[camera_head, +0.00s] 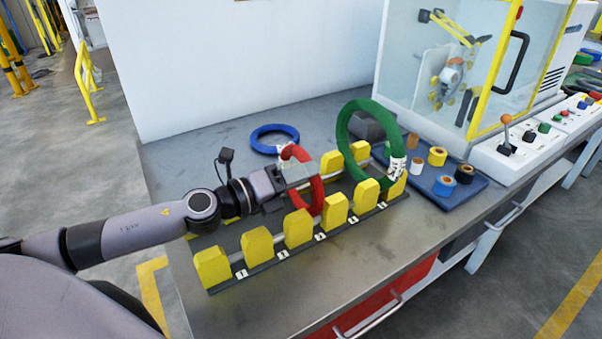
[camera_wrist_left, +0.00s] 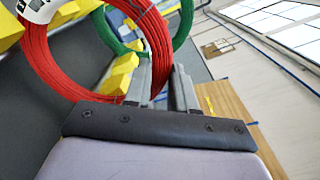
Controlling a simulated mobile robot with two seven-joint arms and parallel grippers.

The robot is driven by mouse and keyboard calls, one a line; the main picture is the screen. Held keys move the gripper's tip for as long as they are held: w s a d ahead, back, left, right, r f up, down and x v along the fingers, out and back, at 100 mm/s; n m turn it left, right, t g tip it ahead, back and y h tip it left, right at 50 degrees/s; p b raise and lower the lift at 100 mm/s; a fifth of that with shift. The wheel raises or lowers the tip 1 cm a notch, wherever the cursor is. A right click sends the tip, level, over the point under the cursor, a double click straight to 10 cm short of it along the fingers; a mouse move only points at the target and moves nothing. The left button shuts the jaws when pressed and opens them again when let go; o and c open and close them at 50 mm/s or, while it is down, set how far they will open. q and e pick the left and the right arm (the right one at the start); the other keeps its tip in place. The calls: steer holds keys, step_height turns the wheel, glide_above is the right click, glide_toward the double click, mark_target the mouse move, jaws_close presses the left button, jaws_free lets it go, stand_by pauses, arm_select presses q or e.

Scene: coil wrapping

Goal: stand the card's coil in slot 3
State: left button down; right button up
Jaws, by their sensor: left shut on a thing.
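The red coil is upright and also shows in the left wrist view (camera_wrist_left: 38,48), held between the finger pads (camera_wrist_left: 160,85). Its lower edge is between the yellow blocks of the rack (camera_head: 262,262) by the third number label (camera_head: 321,237); I cannot tell whether it touches the rack floor. A green coil (camera_head: 343,128) stands upright at the far right slot of the rack. No card is legible in view. My right gripper is out of view.
A blue coil (camera_head: 262,148) lies flat on the table (camera_head: 185,160) behind the rack. A blue tray (camera_head: 470,193) with several small spools sits right of the rack. A glass-fronted machine (camera_head: 425,65) stands at the back right. The slots left of the red coil look empty.

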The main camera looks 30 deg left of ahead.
arm_select(q)
steer(key=shift+f+b, duration=0.3)
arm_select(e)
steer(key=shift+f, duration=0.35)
arm_select(q)
steer(key=c, duration=0.8)
jaws_free()
steer(key=shift+c, duration=0.2)
steer(key=shift+f, duration=0.15)
steer(key=b+v, duration=0.3)
steer(key=v, duration=0.4)
steer(key=shift+b, duration=0.4)
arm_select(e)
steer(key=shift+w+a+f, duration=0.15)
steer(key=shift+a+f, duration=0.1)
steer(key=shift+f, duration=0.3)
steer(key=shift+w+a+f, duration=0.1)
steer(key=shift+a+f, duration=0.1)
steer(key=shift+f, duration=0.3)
